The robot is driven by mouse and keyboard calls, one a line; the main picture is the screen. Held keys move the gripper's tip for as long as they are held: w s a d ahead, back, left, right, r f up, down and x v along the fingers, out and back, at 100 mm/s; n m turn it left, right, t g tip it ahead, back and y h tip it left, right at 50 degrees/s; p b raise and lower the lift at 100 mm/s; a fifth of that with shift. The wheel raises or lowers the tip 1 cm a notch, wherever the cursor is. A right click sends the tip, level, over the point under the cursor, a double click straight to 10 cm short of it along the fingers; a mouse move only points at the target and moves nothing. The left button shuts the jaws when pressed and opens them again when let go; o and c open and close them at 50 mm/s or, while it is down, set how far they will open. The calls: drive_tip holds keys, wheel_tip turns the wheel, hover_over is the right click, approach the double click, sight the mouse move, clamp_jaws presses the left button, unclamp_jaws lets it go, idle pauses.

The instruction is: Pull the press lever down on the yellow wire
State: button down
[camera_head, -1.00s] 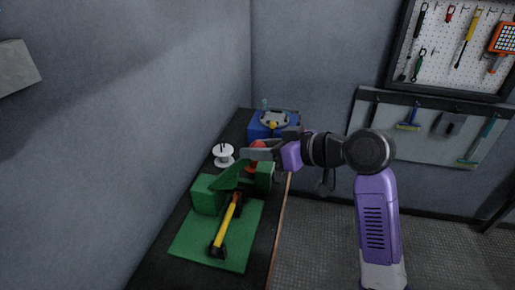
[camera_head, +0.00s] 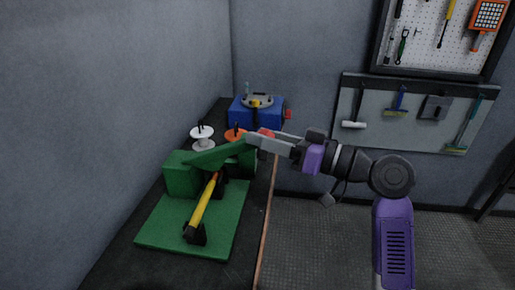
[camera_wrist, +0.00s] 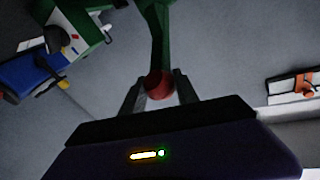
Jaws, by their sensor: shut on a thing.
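The green press (camera_head: 180,174) stands on a green base plate (camera_head: 155,234) on the dark bench. Its green lever (camera_head: 215,155) slants up to the right and ends in a red knob (camera_head: 266,132). The yellow wire (camera_head: 203,203) is a thick rod with dark ends, lying along the plate with its far end at the press. My gripper (camera_head: 262,142) is shut on the red knob. In the wrist view the knob (camera_wrist: 159,85) sits between both fingers, with the green lever (camera_wrist: 158,40) running away from it. Contact between press and wire cannot be made out.
A white spool (camera_head: 202,136) and an orange spool (camera_head: 235,134) stand behind the press. A blue box (camera_head: 250,115) with a grey top is at the bench's far end. Wall-hung tools (camera_head: 402,105) are at the right. The floor right of the bench is clear.

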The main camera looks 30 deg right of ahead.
wheel_tip(320, 180, down, 9)
drive_tip(key=s+d+m+t+y+b, duration=0.1)
drive_tip(key=t+b, duration=0.2)
drive_tip(key=b, duration=1.1)
drive_tip(key=shift+d, duration=0.3)
drive_tip(key=shift+f, duration=0.2)
drive_tip(key=c, duration=1.1)
unclamp_jaws()
drive_tip(key=shift+o, duration=0.9)
drive_tip(key=shift+r+y, duration=0.2)
drive_tip(key=shift+y, duration=0.2)
drive_tip(key=v, duration=0.7)
drive_tip(key=shift+s+b, duration=0.35)
drive_tip(key=shift+d+f, duration=0.1)
drive_tip(key=shift+d, duration=0.05)
